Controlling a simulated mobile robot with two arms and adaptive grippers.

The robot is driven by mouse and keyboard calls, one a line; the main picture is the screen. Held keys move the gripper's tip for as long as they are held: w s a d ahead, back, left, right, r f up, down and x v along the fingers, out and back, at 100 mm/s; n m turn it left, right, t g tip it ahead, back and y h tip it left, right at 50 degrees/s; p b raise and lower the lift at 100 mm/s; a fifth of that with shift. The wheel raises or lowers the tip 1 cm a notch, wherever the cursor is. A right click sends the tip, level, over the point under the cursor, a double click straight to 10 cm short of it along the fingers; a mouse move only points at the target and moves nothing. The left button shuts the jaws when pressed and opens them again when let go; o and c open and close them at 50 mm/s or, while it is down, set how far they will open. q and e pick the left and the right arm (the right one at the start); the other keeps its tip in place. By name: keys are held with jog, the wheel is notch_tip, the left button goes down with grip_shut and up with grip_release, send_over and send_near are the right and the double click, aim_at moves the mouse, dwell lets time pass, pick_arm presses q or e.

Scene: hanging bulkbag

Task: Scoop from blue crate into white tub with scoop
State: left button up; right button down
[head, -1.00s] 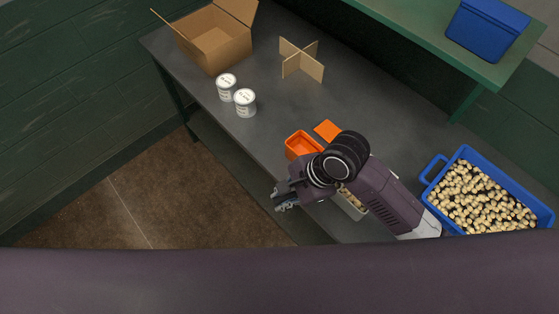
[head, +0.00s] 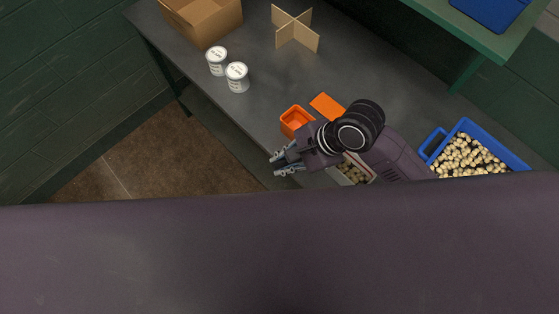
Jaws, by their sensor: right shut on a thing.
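The blue crate (head: 429,143) stands at the right end of the grey table, filled with many pale tan pieces. A light-rimmed container (head: 370,177) with tan pieces inside lies partly hidden under my right arm; it may be the white tub. My right gripper (head: 284,160) is at the table's front edge, left of that container and of the crate, pointing left. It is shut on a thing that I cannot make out. I do not see the scoop clearly. My left gripper is not in view.
An orange box (head: 286,125) and a flat orange piece (head: 327,105) lie just behind my right gripper. Two white cans (head: 237,85), a wooden cross divider (head: 296,40) and a cardboard box (head: 205,28) stand farther left. A blue bin (head: 490,12) sits on the green shelf (head: 440,22).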

jog(key=shift+s+d+r, duration=0.1)
jog(key=shift+r, duration=0.15)
jog(key=shift+s+d+r+y, duration=0.15)
jog(key=shift+d+r+y, duration=0.15)
jog(key=shift+y, duration=0.1)
jog(key=shift+s+d+r+t, duration=0.1)
jog(key=shift+d+r+t, duration=0.05)
jog(key=shift+t, duration=0.15)
jog(key=shift+s+d+r+t+y, duration=0.15)
jog(key=shift+s+d+r+y, duration=0.05)
jog(key=shift+d+r+y, duration=0.2)
jog(key=shift+s+d+r+t+y, duration=0.15)
jog(key=shift+d+r+y, duration=0.1)
jog(key=shift+r+y, duration=0.2)
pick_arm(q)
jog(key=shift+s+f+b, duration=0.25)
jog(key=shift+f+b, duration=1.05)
pick_arm(e)
jog(key=s+d+r+t+y, duration=0.2)
jog(key=d+r+y, duration=0.2)
jog(key=y, duration=0.2)
jog(key=shift+d+r+n+t, duration=0.25)
jog(key=shift+r+n+t, duration=0.05)
jog(key=shift+r+n, duration=0.1)
jog(key=shift+s+r, duration=0.1)
jog(key=shift+r, duration=0.05)
